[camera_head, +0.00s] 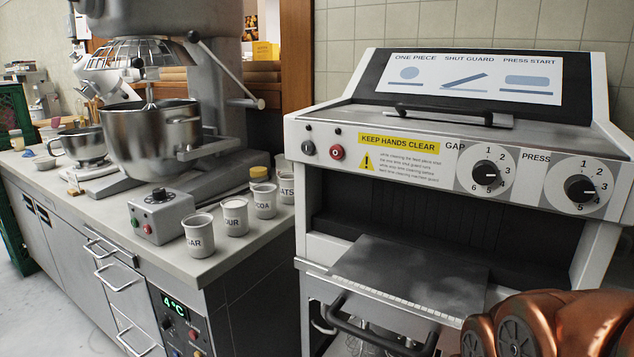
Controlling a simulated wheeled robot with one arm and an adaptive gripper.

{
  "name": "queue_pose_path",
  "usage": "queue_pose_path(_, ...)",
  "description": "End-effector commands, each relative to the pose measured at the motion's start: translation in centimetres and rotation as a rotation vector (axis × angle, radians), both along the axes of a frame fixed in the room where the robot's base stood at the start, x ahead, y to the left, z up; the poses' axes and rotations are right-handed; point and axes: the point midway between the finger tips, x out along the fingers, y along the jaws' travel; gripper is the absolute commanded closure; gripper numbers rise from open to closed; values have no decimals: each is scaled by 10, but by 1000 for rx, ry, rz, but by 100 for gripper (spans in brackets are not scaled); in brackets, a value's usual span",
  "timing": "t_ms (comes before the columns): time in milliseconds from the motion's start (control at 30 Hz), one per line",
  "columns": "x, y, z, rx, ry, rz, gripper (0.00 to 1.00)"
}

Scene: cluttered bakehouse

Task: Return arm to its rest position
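A copper-coloured rounded body with grey round caps (548,325) fills the bottom right corner and looks like part of my arm. It is cut off by the picture's edge, in front of the white dough machine (330,250). My gripper is not in view, so its state and anything in it are hidden. I cannot tell the pose of the rest of the arm.
The machine's grey feed plate (410,272) and dark front handle (370,335) jut toward me. A counter (100,205) on the left carries a large mixer bowl (150,135), a grey control box (162,216) and several labelled cups (199,235). Pale floor (25,285) shows at lower left.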

Motion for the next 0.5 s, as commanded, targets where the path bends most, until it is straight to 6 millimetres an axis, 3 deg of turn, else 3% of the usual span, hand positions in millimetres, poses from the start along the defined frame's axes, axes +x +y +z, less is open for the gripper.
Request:
queue_pose_path(100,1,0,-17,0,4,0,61)
queue_pose_path(500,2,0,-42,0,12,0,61)
